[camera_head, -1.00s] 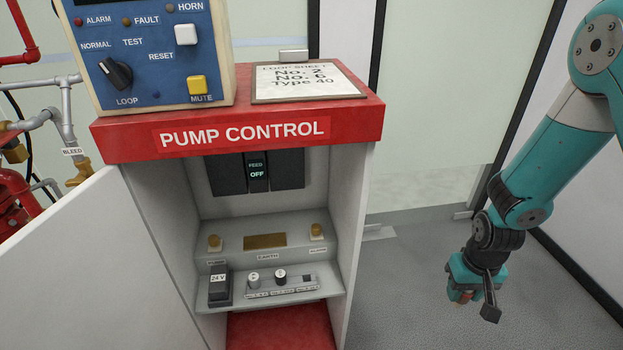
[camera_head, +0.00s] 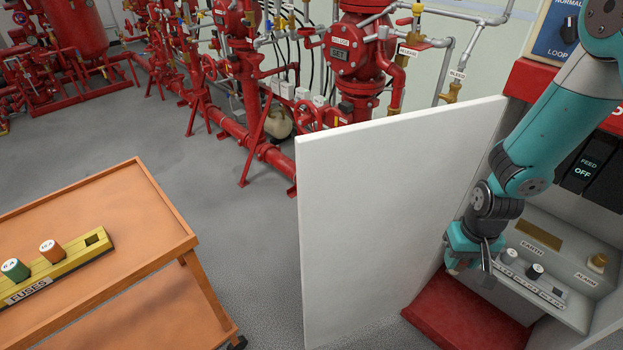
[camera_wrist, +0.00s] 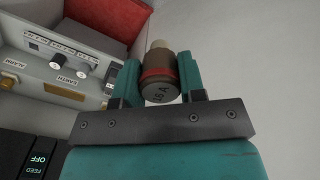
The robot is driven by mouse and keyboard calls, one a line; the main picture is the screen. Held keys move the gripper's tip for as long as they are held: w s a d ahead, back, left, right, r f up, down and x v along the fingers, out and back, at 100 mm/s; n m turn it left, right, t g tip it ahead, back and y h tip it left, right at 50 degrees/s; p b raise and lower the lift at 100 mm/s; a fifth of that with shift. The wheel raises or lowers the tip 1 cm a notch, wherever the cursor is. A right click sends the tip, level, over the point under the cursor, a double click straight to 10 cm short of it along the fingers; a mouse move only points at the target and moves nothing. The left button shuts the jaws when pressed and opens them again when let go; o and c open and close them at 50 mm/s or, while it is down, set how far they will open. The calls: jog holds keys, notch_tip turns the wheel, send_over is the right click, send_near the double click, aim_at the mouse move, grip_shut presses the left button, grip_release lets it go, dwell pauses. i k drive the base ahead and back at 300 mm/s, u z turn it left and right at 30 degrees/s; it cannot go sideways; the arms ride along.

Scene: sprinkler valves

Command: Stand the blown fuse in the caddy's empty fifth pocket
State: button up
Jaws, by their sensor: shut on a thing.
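My gripper (camera_wrist: 160,80) is shut on the blown fuse (camera_wrist: 158,88), a dark brown cylinder with a red band, a pale end and a faint "6 A" marking. In the head view my gripper (camera_head: 468,262) hangs in front of the open pump cabinet, and the fuse is mostly hidden there. The caddy (camera_head: 72,268), a yellow block labelled FUSES, lies on the orange cart at the lower left.
The white cabinet door (camera_head: 385,215) stands open between my gripper and the orange cart (camera_head: 130,205). The fuse strip (camera_head: 530,278) in the cabinet holds a grey and a black fuse. Red pipework (camera_head: 350,60) lines the back. Grey floor lies clear between cart and door.

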aim_at(95, 247)
jog(key=u, duration=1.8)
